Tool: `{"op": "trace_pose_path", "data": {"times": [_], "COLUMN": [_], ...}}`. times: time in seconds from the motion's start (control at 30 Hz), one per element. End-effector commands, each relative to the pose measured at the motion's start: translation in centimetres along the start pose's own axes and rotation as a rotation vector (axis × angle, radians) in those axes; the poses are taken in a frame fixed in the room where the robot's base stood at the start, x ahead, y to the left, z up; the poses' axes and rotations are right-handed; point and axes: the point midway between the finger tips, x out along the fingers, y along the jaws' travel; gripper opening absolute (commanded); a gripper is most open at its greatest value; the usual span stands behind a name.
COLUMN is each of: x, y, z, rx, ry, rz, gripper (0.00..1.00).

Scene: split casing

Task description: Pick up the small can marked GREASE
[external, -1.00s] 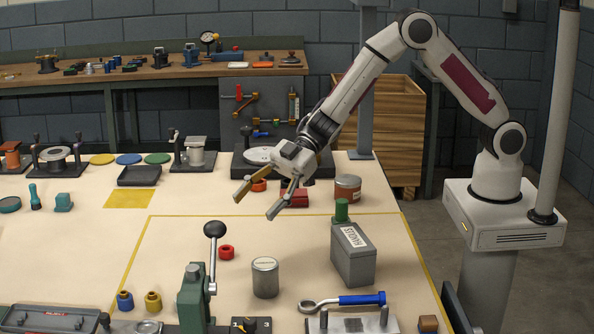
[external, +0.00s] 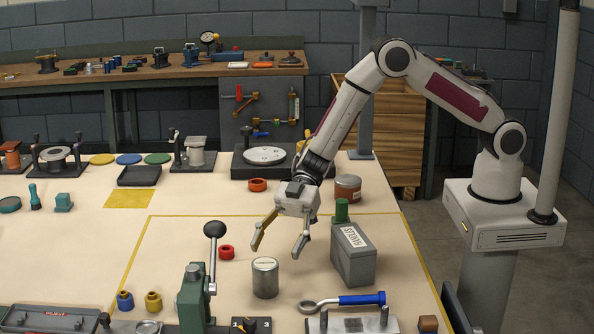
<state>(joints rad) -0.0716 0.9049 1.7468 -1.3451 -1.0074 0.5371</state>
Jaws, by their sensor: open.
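A small silver-grey can (external: 265,279) stands upright on the cream table, with dark lettering on its top too small to read. A brown-orange can (external: 347,188) with a pale label stands farther back; its lettering is also too small to read. I cannot tell from the print which one is marked GREASE. My gripper (external: 277,252) is open and empty, pointing down. Its fingertips appear just above and behind the silver can, one finger toward each side, with the can not between them.
A grey box-shaped container with a green cap (external: 353,256) stands right of the silver can, near my right finger. A lever press (external: 194,298) and a blue-handled wrench (external: 361,299) are in front.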

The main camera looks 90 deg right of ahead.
Motion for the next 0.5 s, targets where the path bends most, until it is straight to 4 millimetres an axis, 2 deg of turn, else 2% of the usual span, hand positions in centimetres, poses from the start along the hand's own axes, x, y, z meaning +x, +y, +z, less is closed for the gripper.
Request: {"op": "trace_pose_path", "data": {"times": [0.3, 0.5], "x": [2.2, 2.5], "y": [0.0, 0.0], "z": [0.0, 0.0], "rx": [-0.001, 0.0], "ry": [-0.001, 0.0], "rz": [-0.001, 0.0], "gripper": [0.61, 0.61]}}
